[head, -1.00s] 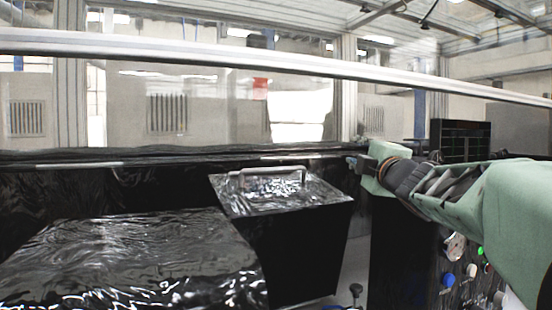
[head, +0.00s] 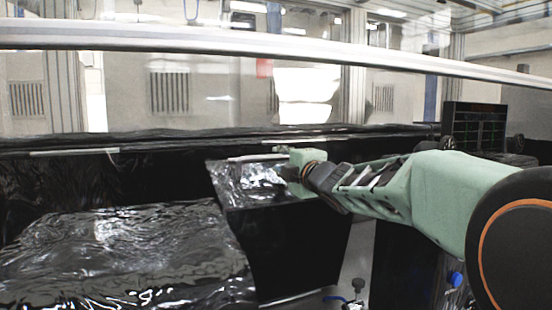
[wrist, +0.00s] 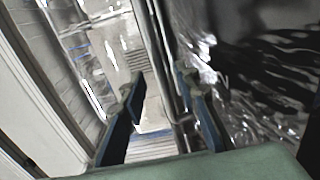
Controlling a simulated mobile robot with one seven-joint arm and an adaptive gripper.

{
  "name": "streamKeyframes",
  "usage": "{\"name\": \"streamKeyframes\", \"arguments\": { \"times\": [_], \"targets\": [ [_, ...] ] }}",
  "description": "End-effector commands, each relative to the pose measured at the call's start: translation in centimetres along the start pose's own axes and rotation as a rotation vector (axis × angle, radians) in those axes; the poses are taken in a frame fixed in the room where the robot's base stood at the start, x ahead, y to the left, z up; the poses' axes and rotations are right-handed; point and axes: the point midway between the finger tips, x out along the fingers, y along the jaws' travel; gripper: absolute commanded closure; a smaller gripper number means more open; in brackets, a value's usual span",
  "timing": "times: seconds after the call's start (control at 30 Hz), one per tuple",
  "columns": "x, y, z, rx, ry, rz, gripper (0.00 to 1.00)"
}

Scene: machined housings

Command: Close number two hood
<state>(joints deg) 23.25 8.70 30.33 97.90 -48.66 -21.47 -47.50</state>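No number is readable, so I cannot tell which part is the number two hood. A long silver rail (head: 200,42) crosses the head view at the top, in front of clear panes; it may be a hood's edge. A glossy black lid (head: 240,183) with a pale bar handle (head: 255,158) tops a dark box in the middle. My gripper (head: 282,153) is at the handle's right end in the head view; contact cannot be told. In the wrist view its two fingers (wrist: 158,80) stand apart, open, with a dark strip running upward beside the right finger.
A glossy black covered surface (head: 120,255) fills the lower left. A dark ledge (head: 80,145) runs along the back. A black slatted rack (head: 474,130) stands at the right. A blue knob (head: 455,279) shows at the lower right.

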Motion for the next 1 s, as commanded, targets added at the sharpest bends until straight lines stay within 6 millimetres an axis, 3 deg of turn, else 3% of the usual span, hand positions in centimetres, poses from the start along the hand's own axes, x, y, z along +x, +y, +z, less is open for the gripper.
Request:
{"name": "streamKeyframes", "arguments": {
  "times": [0.33, 0.77, 1.0],
  "targets": [
    [4.3, 0.1, 0.0, 0.002, 0.000, 0.001, 0.71],
    [5.1, 0.0, 0.0, 0.000, -0.001, 0.000, 0.71],
    [5.1, 0.1, 0.0, 0.000, -0.001, 0.000, 0.94]
  ]
}}
